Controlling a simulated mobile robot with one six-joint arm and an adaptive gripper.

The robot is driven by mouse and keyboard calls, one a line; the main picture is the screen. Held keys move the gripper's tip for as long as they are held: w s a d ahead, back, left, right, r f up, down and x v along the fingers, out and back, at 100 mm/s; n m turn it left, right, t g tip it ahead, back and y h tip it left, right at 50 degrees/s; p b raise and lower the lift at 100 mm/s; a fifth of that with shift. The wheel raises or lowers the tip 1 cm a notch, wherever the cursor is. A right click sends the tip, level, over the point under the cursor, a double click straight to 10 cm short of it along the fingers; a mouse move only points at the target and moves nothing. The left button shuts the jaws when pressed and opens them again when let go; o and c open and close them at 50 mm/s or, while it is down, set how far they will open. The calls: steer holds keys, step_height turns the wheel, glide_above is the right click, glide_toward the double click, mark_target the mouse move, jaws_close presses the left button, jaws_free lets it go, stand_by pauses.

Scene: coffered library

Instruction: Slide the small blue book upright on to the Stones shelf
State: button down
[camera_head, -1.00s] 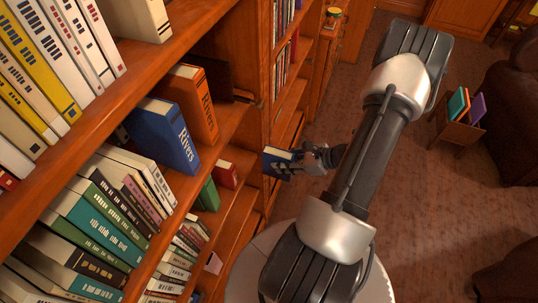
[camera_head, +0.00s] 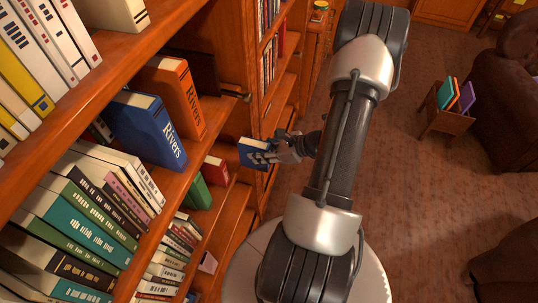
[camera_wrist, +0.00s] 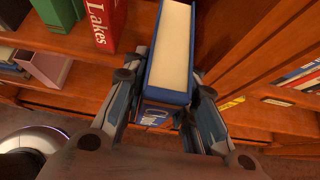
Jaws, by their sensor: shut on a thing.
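The small blue book (camera_head: 253,153) is in my gripper (camera_head: 274,151), in front of the bookcase's open side. In the wrist view, my gripper (camera_wrist: 168,88) has a finger on each side of the book (camera_wrist: 172,45), with its cream page edges facing the camera. A shelf (camera_wrist: 70,42) at the left of that view holds a red book (camera_wrist: 103,22) reading "Lakes" and a green book (camera_wrist: 58,12). In the head view, the red book (camera_head: 216,170) and green book (camera_head: 199,193) stand left of my gripper. I cannot read any Stones label.
Larger blue (camera_head: 147,127) and orange (camera_head: 175,95) "Rivers" books stand on a higher shelf at left. A wooden upright (camera_wrist: 235,45) rises close right of the held book. A pale open box (camera_wrist: 47,66) sits lower left.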

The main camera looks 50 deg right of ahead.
mark_target(249, 142)
steer(key=shift+w+a+f+b, duration=0.1)
steer(key=shift+w+a+b, duration=0.55)
steer(key=shift+w, duration=1.15)
steer(key=shift+w+a+f+b, duration=0.15)
steer(key=shift+w+a+b, duration=0.5)
steer(key=shift+w, duration=1.15)
steer(key=shift+w+a+f+b, duration=0.1)
steer(key=shift+w+a+b, duration=0.3)
steer(key=shift+w+a, duration=0.95)
steer(key=shift+w+d, duration=0.45)
steer(key=shift+f, duration=0.35)
steer(key=c, duration=1.2)
jaws_free()
steer(key=v, duration=1.2)
steer(key=shift+r, duration=0.1)
